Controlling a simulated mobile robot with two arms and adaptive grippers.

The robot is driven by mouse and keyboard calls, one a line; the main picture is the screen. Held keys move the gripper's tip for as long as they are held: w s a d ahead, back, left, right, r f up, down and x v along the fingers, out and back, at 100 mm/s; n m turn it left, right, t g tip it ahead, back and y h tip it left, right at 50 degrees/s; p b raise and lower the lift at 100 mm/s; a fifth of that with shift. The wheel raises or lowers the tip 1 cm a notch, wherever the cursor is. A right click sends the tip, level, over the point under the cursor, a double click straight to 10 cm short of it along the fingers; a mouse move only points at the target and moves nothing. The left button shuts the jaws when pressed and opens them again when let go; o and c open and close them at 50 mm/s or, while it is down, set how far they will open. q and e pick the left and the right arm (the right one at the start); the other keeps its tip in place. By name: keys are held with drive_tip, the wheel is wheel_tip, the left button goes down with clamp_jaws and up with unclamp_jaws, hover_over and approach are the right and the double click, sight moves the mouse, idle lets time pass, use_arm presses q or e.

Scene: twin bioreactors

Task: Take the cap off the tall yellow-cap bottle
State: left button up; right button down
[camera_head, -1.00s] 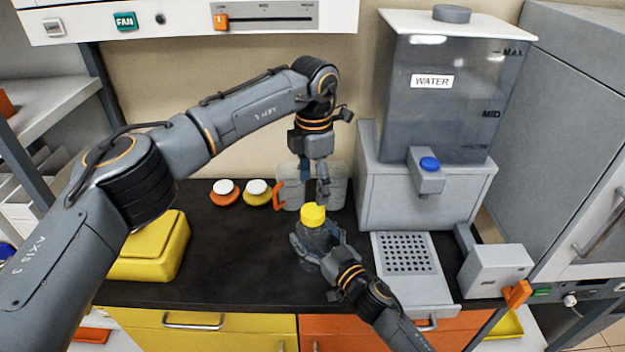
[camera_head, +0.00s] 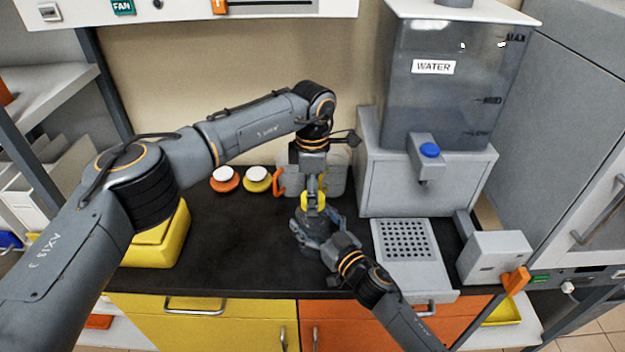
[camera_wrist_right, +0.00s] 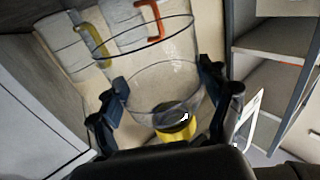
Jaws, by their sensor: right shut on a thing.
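My right gripper (camera_head: 318,236) comes from the lower right and is shut around the bottle's body. In the right wrist view the clear bottle (camera_wrist_right: 160,75) lies between the two fingers of my right gripper (camera_wrist_right: 165,100), with the yellow cap (camera_wrist_right: 178,132) low in the picture. My left gripper (camera_head: 313,194) points straight down at the cap, and its fingers overlap it. Whether they grip the cap is too small to tell.
Clear jugs (camera_head: 335,175) and two white-topped lids (camera_head: 225,178) (camera_head: 257,178) stand behind. The water dispenser (camera_head: 428,180) and its drip tray (camera_head: 405,240) are on the right. A yellow box (camera_head: 160,240) is at left. The bench between box and bottle is clear.

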use_arm(q)
drive_tip(key=shift+f, duration=0.35)
drive_tip(key=c, duration=1.2)
drive_tip(key=n, duration=0.6)
drive_tip(key=shift+n, duration=0.3)
drive_tip(key=shift+r, duration=0.2)
drive_tip(key=shift+r, duration=1)
